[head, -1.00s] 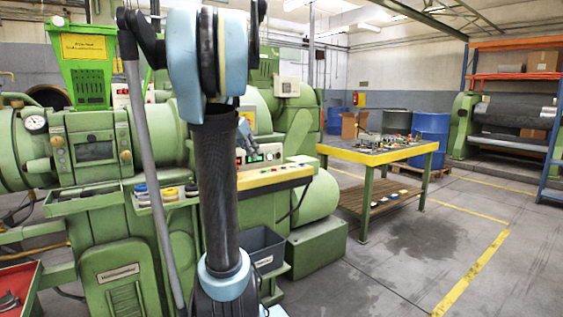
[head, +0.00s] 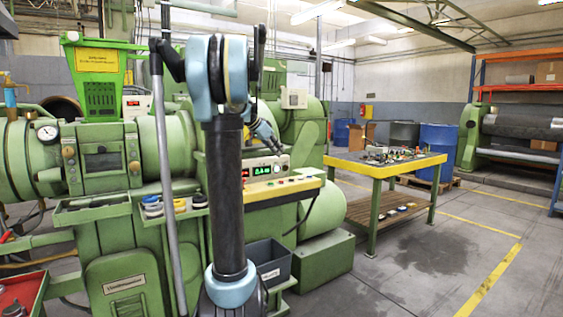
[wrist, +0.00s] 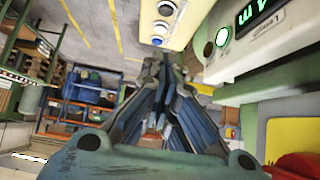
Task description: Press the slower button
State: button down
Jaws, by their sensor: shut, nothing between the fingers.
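The cream and yellow control panel (head: 270,188) juts from the green machine, with several small coloured buttons on its top. It also shows at the top of the wrist view (wrist: 172,20), with blue and white buttons (wrist: 160,27) in a row. No label on these buttons can be read, so I cannot tell which is the slower button. A console with a green lit display (head: 263,171) stands behind the panel; a white round button (wrist: 222,37) sits beside the display in the wrist view. My gripper (head: 275,147) is shut and empty, above the console. Its fingertips (wrist: 160,62) point toward the panel buttons, apparently apart from them.
Small round pots (head: 152,205) stand on a shelf left of the panel. A grey bin (head: 268,262) sits below it. A yellow-edged worktable (head: 385,172) with small parts stands to the right. The floor (head: 400,265) at the front right is clear.

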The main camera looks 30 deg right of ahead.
send_over(291, 180)
jog(key=w, duration=0.1)
notch_tip(291, 180, down, 6)
jog(key=shift+f, duration=0.15)
notch_tip(291, 180, down, 3)
jog(key=shift+a+f, duration=0.1)
jog(key=shift+f, duration=0.4)
jog(key=shift+f, duration=0.1)
